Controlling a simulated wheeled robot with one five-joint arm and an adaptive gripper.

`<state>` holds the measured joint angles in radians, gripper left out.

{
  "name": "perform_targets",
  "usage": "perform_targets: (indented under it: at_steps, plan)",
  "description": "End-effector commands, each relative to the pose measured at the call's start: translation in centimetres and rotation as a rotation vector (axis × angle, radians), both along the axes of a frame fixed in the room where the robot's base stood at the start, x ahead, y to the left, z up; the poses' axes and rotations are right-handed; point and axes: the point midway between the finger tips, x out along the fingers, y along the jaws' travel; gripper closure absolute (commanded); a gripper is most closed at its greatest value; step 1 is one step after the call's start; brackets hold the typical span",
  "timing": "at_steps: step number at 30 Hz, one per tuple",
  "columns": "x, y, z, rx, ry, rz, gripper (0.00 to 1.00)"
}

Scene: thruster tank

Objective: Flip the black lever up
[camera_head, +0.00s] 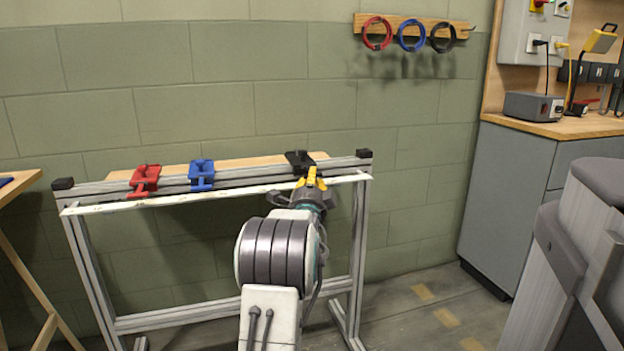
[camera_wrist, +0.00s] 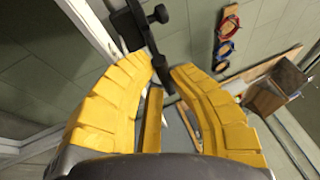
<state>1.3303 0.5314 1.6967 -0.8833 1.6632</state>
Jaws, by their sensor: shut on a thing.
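The black lever (camera_head: 297,158) sits at the right end of the frame's top rail. In the wrist view the lever (camera_wrist: 134,27) shows its dark bracket, and a thin bar runs from it down between my yellow fingertips. My gripper (camera_head: 311,181) reaches the lever from the front, and in the wrist view my gripper (camera_wrist: 164,70) is shut on that thin bar near the tips. My fingers hide part of the lever in the head view, so its exact angle is hard to tell.
A blue lever (camera_head: 201,175) and a red lever (camera_head: 145,180) are on the same metal frame (camera_head: 240,178), left of the black one. Red, blue and black rings (camera_head: 409,36) hang on the wall. A grey cabinet (camera_head: 512,190) stands at right.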

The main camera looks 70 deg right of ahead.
Motion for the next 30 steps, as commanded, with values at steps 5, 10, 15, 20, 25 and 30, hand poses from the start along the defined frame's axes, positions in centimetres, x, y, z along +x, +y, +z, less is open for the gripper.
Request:
perform_targets:
  at_steps: [5,10,15,20,25,30]
  plan:
    - [0.0,0.1,1.4,0.066,0.046,-0.005,1.00]
    - [0.1,0.1,2.4,0.158,0.114,-0.008,1.00]
    - [0.2,0.0,3.0,0.245,0.178,-0.007,1.00]
    - [0.2,-0.1,3.2,0.311,0.227,-0.004,1.00]
    - [0.2,-0.2,3.3,0.360,0.264,-0.001,1.00]
    - [0.2,-0.3,3.3,0.385,0.282,0.001,1.00]
